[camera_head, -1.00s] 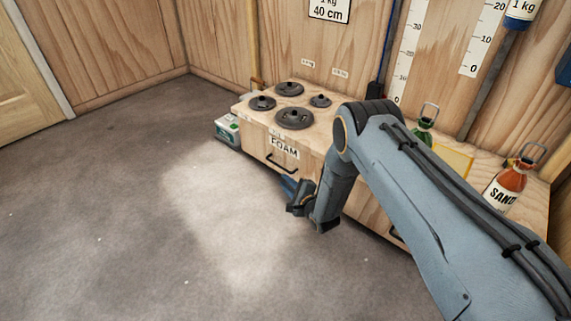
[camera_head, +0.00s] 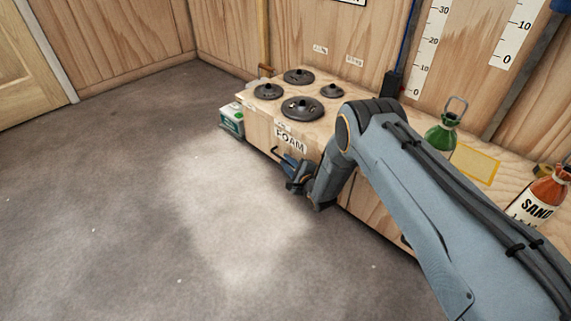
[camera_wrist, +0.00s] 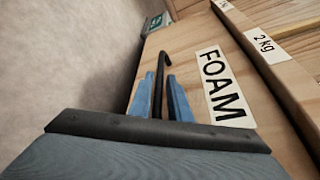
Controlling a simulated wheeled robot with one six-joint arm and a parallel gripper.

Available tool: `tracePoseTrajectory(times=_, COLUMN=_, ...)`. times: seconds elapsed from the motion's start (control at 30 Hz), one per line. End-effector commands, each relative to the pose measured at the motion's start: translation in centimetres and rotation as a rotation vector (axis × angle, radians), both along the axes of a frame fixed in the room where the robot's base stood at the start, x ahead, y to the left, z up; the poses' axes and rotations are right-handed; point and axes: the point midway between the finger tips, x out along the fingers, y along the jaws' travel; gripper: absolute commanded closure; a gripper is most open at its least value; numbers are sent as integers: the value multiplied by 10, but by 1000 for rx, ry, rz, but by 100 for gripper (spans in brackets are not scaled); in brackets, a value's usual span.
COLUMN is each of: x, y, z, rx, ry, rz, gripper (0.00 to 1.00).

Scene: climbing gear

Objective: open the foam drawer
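The foam drawer (camera_head: 258,133) is in the wooden cabinet, with a white FOAM label (camera_head: 291,140) and a black bar handle; its front looks flush with the cabinet. My gripper (camera_head: 287,162) is at the handle, partly covering it in the head view. In the wrist view the two blue fingers of my gripper (camera_wrist: 160,85) stand on either side of the black handle (camera_wrist: 162,66), with narrow gaps beside the bar. The fingers look open around it. The handle's near end is hidden behind the dark gripper body.
Several dark weight plates (camera_head: 302,107) lie on the cabinet top (camera_head: 325,110). A green and white box (camera_head: 232,121) stands on the floor at its left end. The floor (camera_head: 170,200) before the drawer is clear.

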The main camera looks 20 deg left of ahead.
Motion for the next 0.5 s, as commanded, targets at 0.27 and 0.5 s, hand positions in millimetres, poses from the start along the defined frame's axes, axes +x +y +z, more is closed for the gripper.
tracePoseTrajectory(times=0.27, x=6, y=12, z=-3, rx=0, ry=1, rz=4, gripper=83)
tracePoseTrajectory(times=0.5, x=6, y=12, z=-2, rx=-1, ry=0, rz=3, gripper=93)
